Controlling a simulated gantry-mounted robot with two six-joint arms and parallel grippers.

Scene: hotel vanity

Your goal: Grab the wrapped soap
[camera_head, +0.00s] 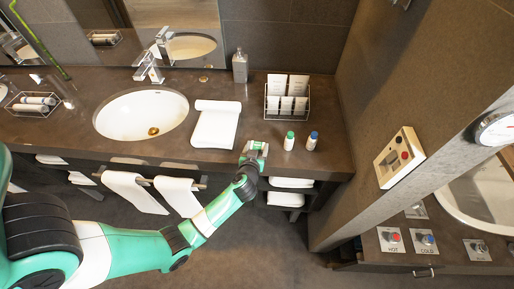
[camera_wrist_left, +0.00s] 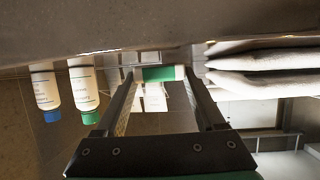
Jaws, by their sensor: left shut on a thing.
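My left gripper (camera_head: 255,151) is at the front edge of the counter, to the left of two small bottles. In the left wrist view its two fingers (camera_wrist_left: 160,82) are shut on a small white piece with a green band, the wrapped soap (camera_wrist_left: 159,74). The soap sits across between the fingertips. In the head view the gripper largely hides the soap, and I cannot tell whether it touches the counter. My right gripper is in neither view.
A green-capped bottle (camera_head: 289,141) and a blue-capped bottle (camera_head: 312,141) stand just right of the gripper. A wire rack (camera_head: 266,112) of white tubes is behind them. A folded towel (camera_head: 215,125) and the sink (camera_head: 125,115) lie left. Towels (camera_head: 135,190) hang below the counter.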

